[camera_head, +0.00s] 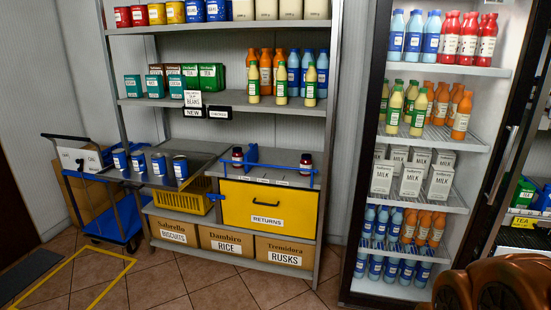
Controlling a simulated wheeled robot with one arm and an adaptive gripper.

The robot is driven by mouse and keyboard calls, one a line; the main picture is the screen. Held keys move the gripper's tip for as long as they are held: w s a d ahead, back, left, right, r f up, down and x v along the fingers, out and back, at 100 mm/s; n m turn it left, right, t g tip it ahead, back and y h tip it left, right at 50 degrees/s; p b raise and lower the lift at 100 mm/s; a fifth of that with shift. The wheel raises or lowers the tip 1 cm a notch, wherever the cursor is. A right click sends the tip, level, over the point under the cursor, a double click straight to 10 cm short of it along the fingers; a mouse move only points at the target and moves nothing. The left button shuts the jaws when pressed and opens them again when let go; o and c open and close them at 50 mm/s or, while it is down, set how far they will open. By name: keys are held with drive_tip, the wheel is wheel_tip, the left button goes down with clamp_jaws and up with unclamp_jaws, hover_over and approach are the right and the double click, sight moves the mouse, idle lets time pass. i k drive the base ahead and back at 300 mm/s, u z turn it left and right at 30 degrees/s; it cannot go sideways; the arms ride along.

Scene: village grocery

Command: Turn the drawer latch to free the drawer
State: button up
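The yellow drawer (240,208) sits in the shelf unit, marked RETURNS, with a dark handle (266,183) on its front. It looks closed. Blue metal parts, which look like the latch (268,166), run across above the drawer front. A short upright blue piece stands near their left part, and blue ends reach down at the sides. The exact turn of the latch is too small to tell. My gripper is not in view.
Two dark-red-lidded jars (305,162) stand on the shelf above the drawer. Left are blue cans on a grey tray (145,183) and a blue trolley (115,222). Cartons (285,254) lie below. An open-fronted fridge (362,180) stands right. A brown rounded shape (500,287) fills the lower right.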

sight(214, 198)
drive_tip(key=i, duration=0.1)
drive_tip(key=u, duration=1.85)
drive_tip(key=i, duration=0.85)
drive_tip(key=z, duration=1.2)
drive_tip(key=k, duration=0.45)
drive_tip(key=u, duration=0.7)
drive_tip(key=i, duration=1.55)
drive_tip(key=z, duration=0.35)
